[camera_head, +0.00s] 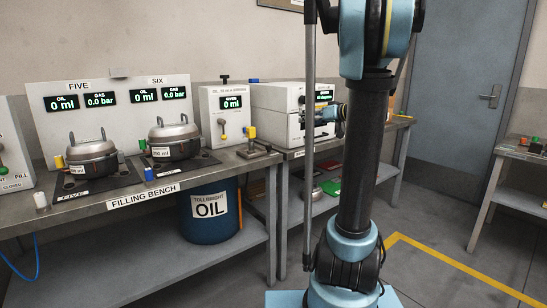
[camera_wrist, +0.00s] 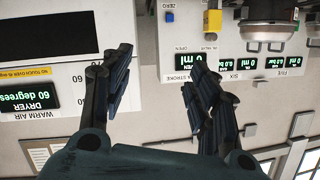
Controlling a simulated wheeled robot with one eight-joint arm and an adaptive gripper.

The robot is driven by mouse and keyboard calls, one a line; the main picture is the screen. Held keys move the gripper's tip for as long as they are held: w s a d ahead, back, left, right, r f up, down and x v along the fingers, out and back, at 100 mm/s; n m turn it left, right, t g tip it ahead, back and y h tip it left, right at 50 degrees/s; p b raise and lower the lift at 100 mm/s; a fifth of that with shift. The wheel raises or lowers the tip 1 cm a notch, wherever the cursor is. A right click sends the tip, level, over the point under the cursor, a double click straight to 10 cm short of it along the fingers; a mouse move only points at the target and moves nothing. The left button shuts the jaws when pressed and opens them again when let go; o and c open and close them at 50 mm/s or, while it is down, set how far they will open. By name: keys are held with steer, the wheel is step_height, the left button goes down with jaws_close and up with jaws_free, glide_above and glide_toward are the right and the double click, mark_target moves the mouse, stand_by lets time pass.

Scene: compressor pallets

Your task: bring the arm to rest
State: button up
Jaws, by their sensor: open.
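My arm (camera_head: 358,150) stands upright in the head view, right of centre, in front of the bench. My gripper (camera_head: 304,113) shows small in front of the white dryer, beyond a vertical rod of my body. In the wrist view, which is upside down, my gripper (camera_wrist: 160,57) has its two dark fingers spread wide apart with nothing between them. The dryer (camera_wrist: 62,85) fills the left of that view behind one finger. The oil station panel (camera_wrist: 195,45) shows beyond the other finger. The fingers appear clear of both.
The filling bench (camera_head: 133,206) carries two metal pots (camera_head: 92,158) (camera_head: 174,138) before the FIVE and SIX displays. A blue oil drum (camera_head: 210,212) stands beneath. Another table (camera_head: 520,153) stands at the right. Grey floor (camera_head: 425,270) with a yellow line is open before the door.

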steer(key=s+a+f+m+g+h, duration=0.1)
steer(key=s+a+f+g+h, duration=0.15)
steer(key=s+f, duration=0.65)
steer(key=s+a+f+m+g+h, duration=0.1)
steer(key=s+a+f+g+h, duration=0.25)
steer(key=s, duration=0.85)
steer(key=s+d+f+m+g+h, duration=0.1)
steer(key=s+d+f+h, duration=0.1)
steer(key=s+f, duration=0.5)
steer(key=s+d+f+m+g+h, duration=0.1)
steer(key=s+d+f, duration=0.3)
steer(key=s+f, duration=0.4)
steer(key=s+m+h, duration=0.1)
steer(key=s, duration=0.2)
steer(key=shift+s+d+g, duration=0.15)
steer(key=shift+d+g, duration=0.15)
steer(key=shift+d, duration=0.05)
steer(key=shift+w+f, duration=0.15)
steer(key=shift+w, duration=0.3)
steer(key=shift+c, duration=0.6)
